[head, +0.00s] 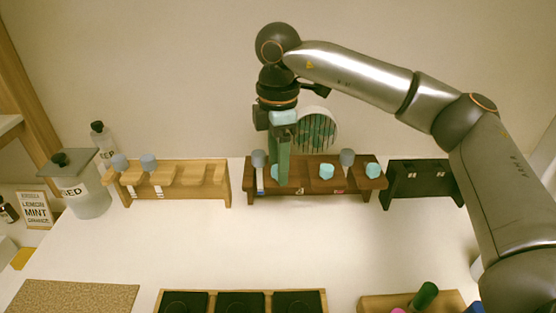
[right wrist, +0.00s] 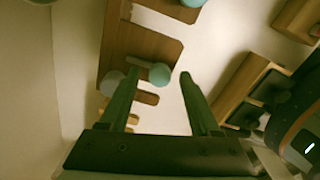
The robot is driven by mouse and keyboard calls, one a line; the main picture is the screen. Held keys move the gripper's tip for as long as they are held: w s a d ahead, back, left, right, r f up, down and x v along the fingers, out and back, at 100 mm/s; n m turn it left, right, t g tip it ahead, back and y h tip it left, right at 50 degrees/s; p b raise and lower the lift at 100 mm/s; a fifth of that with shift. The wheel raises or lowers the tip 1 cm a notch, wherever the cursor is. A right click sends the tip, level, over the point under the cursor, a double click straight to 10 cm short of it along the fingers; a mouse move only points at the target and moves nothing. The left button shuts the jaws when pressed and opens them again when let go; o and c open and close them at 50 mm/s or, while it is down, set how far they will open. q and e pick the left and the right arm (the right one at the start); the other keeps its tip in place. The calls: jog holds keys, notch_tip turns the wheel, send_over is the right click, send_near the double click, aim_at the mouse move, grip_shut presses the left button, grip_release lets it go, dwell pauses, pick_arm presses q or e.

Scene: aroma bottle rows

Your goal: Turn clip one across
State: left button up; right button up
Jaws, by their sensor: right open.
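A dark brown rack (head: 260,190) stands at the back middle of the table with several grey and teal round-topped pieces in it. A teal piece (head: 327,171) and a grey-topped piece (head: 347,158) sit right of my right gripper (head: 282,182), and another grey-topped piece (head: 258,159) is just left of it. My right gripper points down over this rack and hides part of it. In the right wrist view its fingers (right wrist: 157,88) are open, with a teal-ended piece (right wrist: 159,74) showing between the tips. I cannot tell which piece is clip one. My left gripper is not in view.
A light wooden rack (head: 205,190) with two grey-topped pieces is to the left, and a black rack (head: 407,190) to the right. A round green-striped object (head: 317,130) is behind. A tray (head: 240,293) lies in front; the table between is clear.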

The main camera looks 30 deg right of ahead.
grip_shut()
dwell(0.4)
jog(key=shift+n, duration=0.4)
jog(key=n, duration=0.3)
jog(key=shift+n, duration=0.4)
jog(key=n, duration=0.4)
jog(key=shift+r+n+p, duration=0.1)
jog(key=shift+n+p, duration=0.2)
jog(key=shift+p, duration=0.05)
jog(key=n, duration=0.4)
jog(key=shift+n+p, duration=0.4)
jog(key=shift+n, duration=2)
